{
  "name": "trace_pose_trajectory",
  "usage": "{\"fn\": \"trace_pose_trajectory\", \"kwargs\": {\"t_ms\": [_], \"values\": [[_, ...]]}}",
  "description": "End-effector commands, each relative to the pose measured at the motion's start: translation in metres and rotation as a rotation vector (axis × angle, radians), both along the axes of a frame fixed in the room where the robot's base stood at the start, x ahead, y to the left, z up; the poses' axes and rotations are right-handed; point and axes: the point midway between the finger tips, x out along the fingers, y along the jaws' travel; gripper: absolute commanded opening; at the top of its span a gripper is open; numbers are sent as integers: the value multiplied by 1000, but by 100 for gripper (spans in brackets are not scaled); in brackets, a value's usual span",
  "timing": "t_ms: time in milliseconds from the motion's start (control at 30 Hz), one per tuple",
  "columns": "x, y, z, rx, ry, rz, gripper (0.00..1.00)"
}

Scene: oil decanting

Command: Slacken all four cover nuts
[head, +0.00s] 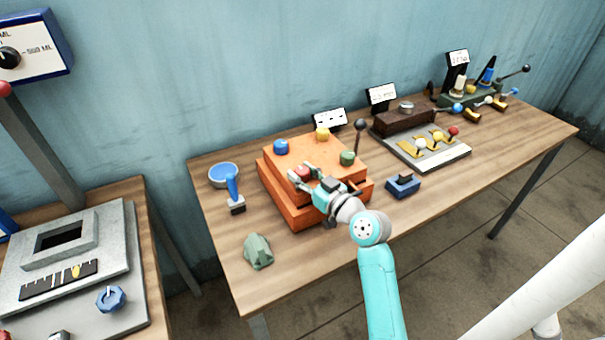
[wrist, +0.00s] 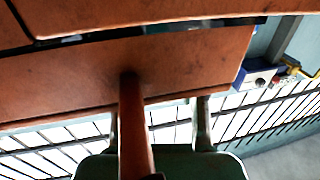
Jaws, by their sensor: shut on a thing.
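The orange box (head: 283,196) stands on the table with a raised cover (head: 305,153) on top. Four coloured nuts sit near the cover's corners: a blue nut (head: 281,147), a yellow nut (head: 322,134), a green nut (head: 347,158) and a red nut (head: 303,171). My gripper (head: 306,179) is at the front-left corner, shut on the red nut, with its fingers partly hiding it. In the wrist view the two fingers (wrist: 158,125) show with a reddish-brown bar (wrist: 134,125) between them; I cannot tell what part that is.
A blue-handled tool (head: 233,190), a blue bowl (head: 223,175) and a green lump (head: 258,251) lie left of the box. A black-knobbed lever (head: 359,138) rises behind the green nut. A blue block (head: 403,186) and a grey tray (head: 450,153) are to the right.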

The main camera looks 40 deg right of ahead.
Motion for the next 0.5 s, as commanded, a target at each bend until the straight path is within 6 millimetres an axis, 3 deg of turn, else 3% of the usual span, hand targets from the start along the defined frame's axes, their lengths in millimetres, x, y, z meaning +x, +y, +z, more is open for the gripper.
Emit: {"fn": "trace_pose_trajectory", "kwargs": {"t_ms": [367,400,500], "values": [[0,0,-2,1,5,2,7],[0,0,-2,1,5,2,44],[0,0,-2,1,4,2,68]]}}
